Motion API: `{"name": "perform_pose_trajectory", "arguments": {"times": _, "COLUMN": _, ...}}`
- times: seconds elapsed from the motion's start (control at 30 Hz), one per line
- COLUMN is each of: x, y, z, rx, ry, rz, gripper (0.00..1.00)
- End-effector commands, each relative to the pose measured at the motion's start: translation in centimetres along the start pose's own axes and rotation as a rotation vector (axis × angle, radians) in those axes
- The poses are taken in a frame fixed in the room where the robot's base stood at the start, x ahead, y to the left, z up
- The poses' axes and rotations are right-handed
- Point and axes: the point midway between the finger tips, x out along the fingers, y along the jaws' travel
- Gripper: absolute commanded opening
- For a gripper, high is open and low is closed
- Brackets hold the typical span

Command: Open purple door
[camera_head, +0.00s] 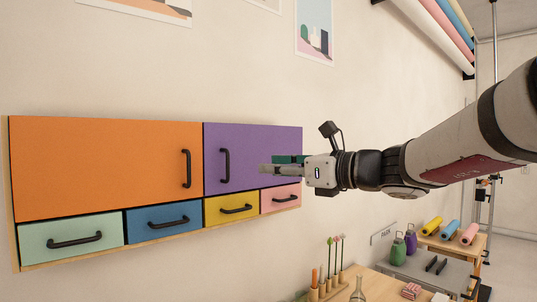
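The purple door (262,153) is on the right of the wall cabinet and looks shut. Its black vertical handle (224,166) is near its left edge, beside the orange door (100,165). My gripper (264,169) reaches in from the right, with its fingers pointing left in front of the lower right part of the purple door. The fingertips appear to the right of the handle, apart from it in the picture. The fingers are seen side-on, so their opening is unclear. I see nothing held in them. The gripper hides part of the purple door's lower right.
Below the doors is a row of drawers: green (70,239), blue (165,219), yellow (232,207) and pink (281,197), each with a black handle. A wooden table (378,286) with a glass bottle (358,291) and wooden holders stands below right.

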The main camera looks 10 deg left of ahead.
Motion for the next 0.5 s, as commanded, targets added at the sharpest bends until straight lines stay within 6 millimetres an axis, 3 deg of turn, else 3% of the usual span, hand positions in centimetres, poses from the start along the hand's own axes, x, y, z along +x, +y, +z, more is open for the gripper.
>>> {"name": "perform_pose_trajectory", "arguments": {"times": 0.27, "x": 2.2, "y": -0.7, "z": 0.9, "rx": 0.063, "ry": -0.035, "rz": -0.011, "gripper": 0.28}}
{"name": "perform_pose_trajectory", "arguments": {"times": 0.5, "x": 6.7, "y": -0.6, "z": 1.0, "rx": 0.062, "ry": -0.034, "rz": -0.01, "gripper": 0.28}}
